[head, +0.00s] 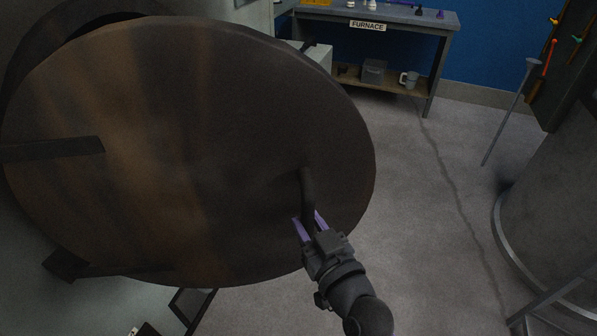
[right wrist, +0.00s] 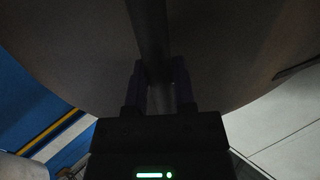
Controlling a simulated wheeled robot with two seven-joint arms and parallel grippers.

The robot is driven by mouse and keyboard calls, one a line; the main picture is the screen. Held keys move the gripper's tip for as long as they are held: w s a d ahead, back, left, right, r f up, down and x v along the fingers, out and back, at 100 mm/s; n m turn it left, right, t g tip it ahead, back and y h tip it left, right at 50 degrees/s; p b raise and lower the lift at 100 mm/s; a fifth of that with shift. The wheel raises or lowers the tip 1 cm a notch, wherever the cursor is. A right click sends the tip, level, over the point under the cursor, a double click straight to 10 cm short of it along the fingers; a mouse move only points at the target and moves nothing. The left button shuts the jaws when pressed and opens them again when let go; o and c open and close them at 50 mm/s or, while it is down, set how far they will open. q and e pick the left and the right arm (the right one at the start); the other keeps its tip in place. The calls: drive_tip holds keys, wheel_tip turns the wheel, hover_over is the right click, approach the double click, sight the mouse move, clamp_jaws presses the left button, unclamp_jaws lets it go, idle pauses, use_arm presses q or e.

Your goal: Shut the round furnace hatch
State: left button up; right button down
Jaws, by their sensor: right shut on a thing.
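The round furnace hatch (head: 190,150) is a large dark, rust-brown disc that fills the left of the head view. It stands swung out, with a dark gap at the upper left between it and the rounded furnace body (head: 28,50). A dark bar handle (head: 307,190) sits near its right edge. My right gripper (head: 309,222) has its purple fingers around the lower part of this handle, shut on it. In the right wrist view the handle (right wrist: 149,40) runs down between the fingers, with the hatch face (right wrist: 220,50) behind. My left gripper is not in view.
A workbench (head: 385,18) with a FURNACE sign stands at the back against a blue wall. A large grey cylinder (head: 555,210) stands at the right, with a thin rod (head: 510,112) leaning nearby. The grey floor (head: 430,230) between is clear.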

drive_tip(key=w+a+b, duration=0.2)
drive_tip(key=w+b, duration=0.3)
drive_tip(key=w, duration=0.7)
drive_tip(key=shift+w, duration=0.2)
drive_tip(key=shift+a, duration=0.1)
drive_tip(key=shift+c, duration=1.8)
unclamp_jaws()
